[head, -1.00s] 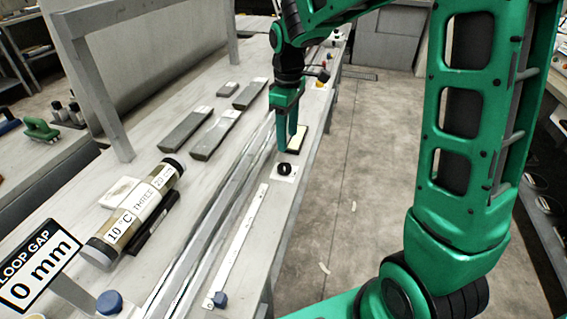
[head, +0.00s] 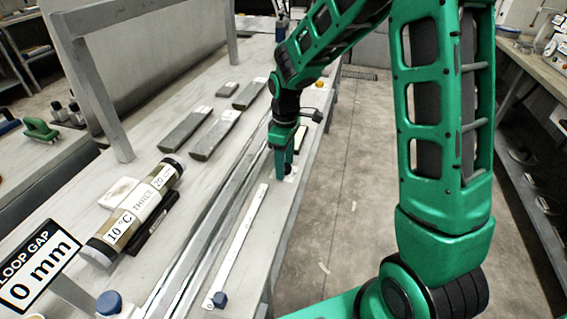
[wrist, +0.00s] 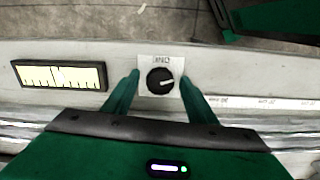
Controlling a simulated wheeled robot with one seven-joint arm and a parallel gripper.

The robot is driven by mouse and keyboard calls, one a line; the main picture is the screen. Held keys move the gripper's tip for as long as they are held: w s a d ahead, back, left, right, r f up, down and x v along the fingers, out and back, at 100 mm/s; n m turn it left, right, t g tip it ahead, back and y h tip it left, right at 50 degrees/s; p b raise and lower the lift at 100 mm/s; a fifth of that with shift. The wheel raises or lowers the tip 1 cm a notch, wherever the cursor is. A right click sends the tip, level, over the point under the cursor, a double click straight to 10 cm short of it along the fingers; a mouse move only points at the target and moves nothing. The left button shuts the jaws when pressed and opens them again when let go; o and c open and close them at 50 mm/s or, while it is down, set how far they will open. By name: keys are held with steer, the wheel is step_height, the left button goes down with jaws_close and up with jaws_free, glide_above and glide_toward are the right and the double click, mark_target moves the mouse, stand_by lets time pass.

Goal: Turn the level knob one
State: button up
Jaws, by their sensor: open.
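The level knob (wrist: 160,80) is a round black dial with a white pointer mark, set on a white labelled plate (wrist: 146,64) in the wrist view. The pointer aims to the right. My gripper (wrist: 160,80) is open, with one green finger on each side of the knob; I cannot tell whether they touch it. In the head view my gripper (head: 283,176) points down at the bench edge and hides the knob. A yellow-lit scale display (wrist: 62,75) lies left of the knob in the wrist view.
A labelled core tube (head: 130,215) and several grey bars lie left. A "LOOP GAP 0 mm" sign (head: 38,265) stands at front left.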

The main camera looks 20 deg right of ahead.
steer(key=c, duration=1.1)
steer(key=shift+o, duration=0.2)
steer(key=shift+m, duration=2.5)
steer(key=shift+w, duration=0.1)
steer(key=o, duration=1.1)
steer(key=shift+c, duration=0.2)
step_height(320, 180, up, 11)
steer(key=shift+f, duration=0.1)
